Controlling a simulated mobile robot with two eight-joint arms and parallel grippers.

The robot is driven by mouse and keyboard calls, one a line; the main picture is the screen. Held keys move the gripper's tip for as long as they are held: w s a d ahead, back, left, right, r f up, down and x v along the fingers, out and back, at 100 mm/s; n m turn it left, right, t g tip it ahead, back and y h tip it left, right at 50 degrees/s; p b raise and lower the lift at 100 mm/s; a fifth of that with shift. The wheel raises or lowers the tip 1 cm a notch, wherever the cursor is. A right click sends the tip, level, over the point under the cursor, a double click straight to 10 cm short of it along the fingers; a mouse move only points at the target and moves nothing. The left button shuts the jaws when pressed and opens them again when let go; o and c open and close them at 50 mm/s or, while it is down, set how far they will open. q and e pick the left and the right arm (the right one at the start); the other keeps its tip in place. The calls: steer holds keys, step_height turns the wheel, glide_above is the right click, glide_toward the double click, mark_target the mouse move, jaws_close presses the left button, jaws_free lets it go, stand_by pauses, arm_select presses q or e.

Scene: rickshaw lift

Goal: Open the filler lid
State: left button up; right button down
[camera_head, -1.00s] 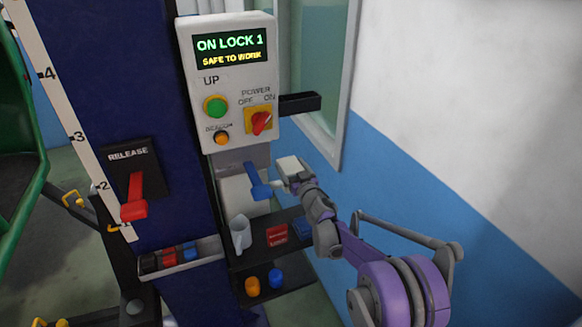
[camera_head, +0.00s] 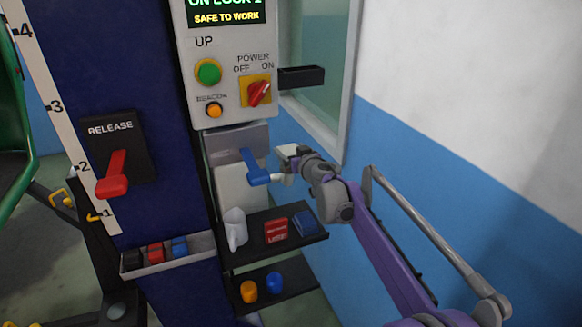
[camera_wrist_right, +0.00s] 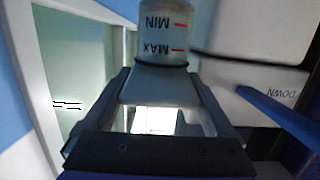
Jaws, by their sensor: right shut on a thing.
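My right gripper (camera_head: 284,165) is beside the lift's control column, just right of the blue lever (camera_head: 256,168). In the right wrist view its two dark fingers (camera_wrist_right: 160,92) straddle a pale, flared cap, which appears to be the filler lid (camera_wrist_right: 160,82). The gripper is shut on it. The lid meets the end of the translucent reservoir (camera_wrist_right: 163,25), whose MIN and MAX marks appear upside down. I see no clear gap between lid and reservoir. My left gripper is out of view.
A white tank (camera_head: 238,193) stands behind the lever. Below, a black shelf (camera_head: 258,248) holds a white jug (camera_head: 236,230), a red box (camera_head: 276,230) and a blue box (camera_head: 305,223). A window frame and wall lie close on the right.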

steer(key=b, duration=0.2)
steer(key=g+b, duration=0.1)
steer(key=b, duration=0.1)
steer(key=shift+w+g+h+b, duration=0.2)
steer(key=shift+g+h+b, duration=0.1)
steer(key=shift+b, duration=0.05)
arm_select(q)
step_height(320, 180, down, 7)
arm_select(e)
steer(key=shift+r, duration=0.2)
steer(key=shift+a+r+g, duration=0.1)
steer(key=shift+r+g, duration=0.2)
steer(key=shift+r, duration=0.25)
steer(key=g+p, duration=0.1)
steer(key=p, duration=0.2)
steer(key=r+g+p, duration=0.1)
steer(key=p, duration=0.1)
steer(key=shift+w+h+p, duration=0.35)
steer(key=shift+h+p, duration=0.05)
arm_select(q)
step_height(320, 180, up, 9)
steer(key=p, duration=0.1)
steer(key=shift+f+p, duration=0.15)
steer(key=shift+p, duration=0.2)
arm_select(e)
steer(key=shift+w+f+g, duration=0.1)
steer(key=shift+g, duration=0.2)
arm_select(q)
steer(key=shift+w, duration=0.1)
